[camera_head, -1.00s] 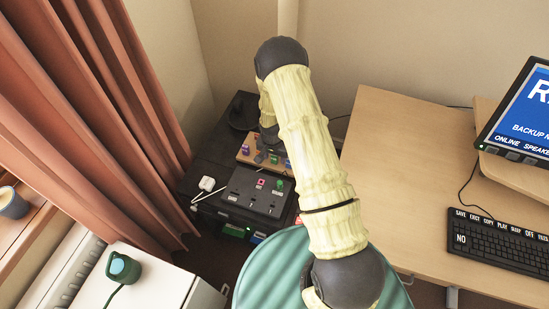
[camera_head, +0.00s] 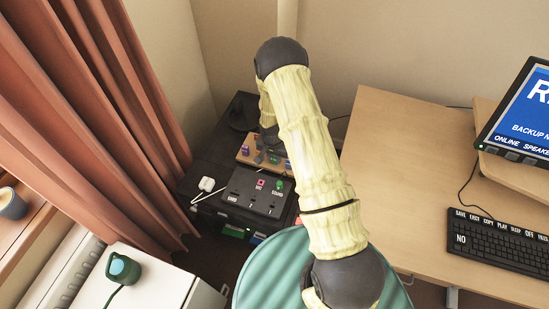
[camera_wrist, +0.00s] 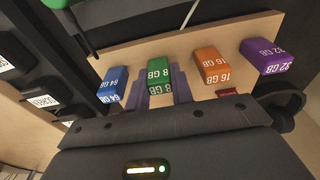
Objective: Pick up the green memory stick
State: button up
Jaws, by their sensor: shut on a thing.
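The green memory stick (camera_wrist: 159,76), marked 8 GB, is in the wrist view, in a row between the blue stick and the orange stick. My gripper (camera_wrist: 161,88) has its two grey-purple fingers on either side of it and is shut on it. Whether the stick still touches the wooden block (camera_wrist: 128,60) cannot be told. In the head view my gripper (camera_head: 269,150) is over the block, and the arm and hand hide most of the row.
A blue stick (camera_wrist: 113,85) is close on the left; an orange stick (camera_wrist: 211,65) and a purple stick (camera_wrist: 265,57) stand to the right. In the head view, a black panel (camera_head: 252,192) lies in front of the block, with a white plug (camera_head: 206,184) beside it. A desk (camera_head: 400,180) is right.

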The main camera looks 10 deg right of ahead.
jog(key=shift+r, duration=0.15)
notch_tip(320, 180, up, 10)
jog(key=shift+f+b, duration=0.15)
jog(key=shift+b, duration=0.45)
jog(key=s+r+n+p, duration=0.3)
jog(key=r+p, duration=0.4)
jog(key=p, duration=0.3)
jog(key=s+r+n+p, duration=0.3)
jog(key=r+p, duration=0.3)
jog(key=p, duration=0.4)
jog(key=shift+r+n+y, duration=0.4)
jog(key=shift+w, duration=0.1)
